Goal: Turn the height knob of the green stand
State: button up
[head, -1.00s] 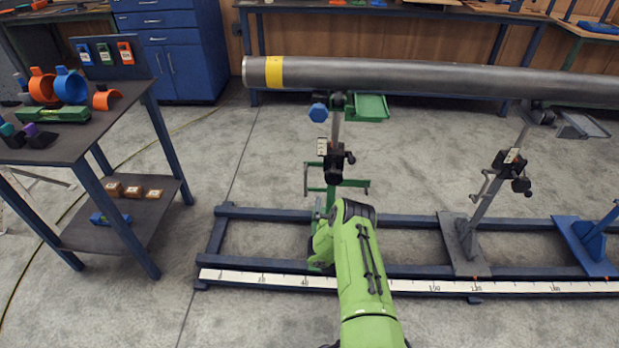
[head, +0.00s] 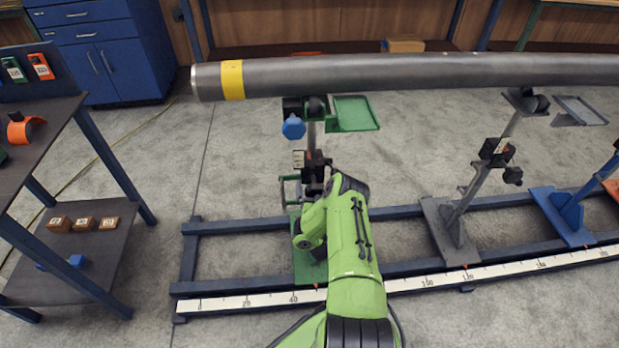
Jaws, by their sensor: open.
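The green stand (head: 310,262) stands on the blue rail frame, under the left part of the pipe. Its upright post carries a black clamp (head: 314,163) with a dark knob low on its front; I cannot tell for sure that this is the height knob. A blue hexagonal knob (head: 293,127) sits near the top, beside a green tray (head: 353,113). My green arm reaches up in front of the stand, its wrist just below and right of the clamp.
The grey pipe (head: 430,72) with a yellow band (head: 232,80) spans the top. A grey stand (head: 447,230) and a blue stand (head: 565,217) stand to the right. A shelf table (head: 40,150) is at left. A white scale (head: 240,302) runs along the front rail.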

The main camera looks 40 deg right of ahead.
jog(key=c, duration=1)
jog(key=shift+r, duration=0.1)
jog(key=n+p, duration=0.2)
jog(key=n, duration=0.1)
jog(key=shift+r+p, duration=0.15)
jog(key=shift+p, duration=0.25)
jog(key=n+p, duration=0.3)
jog(key=n, duration=0.1)
jog(key=n+p, duration=0.2)
jog(key=n, duration=0.2)
jog(key=shift+w, duration=0.1)
jog(key=shift+n+p, duration=0.75)
jog(key=shift+n, duration=1.15)
jog(key=shift+a+f, duration=0.1)
jog(key=shift+f, duration=0.1)
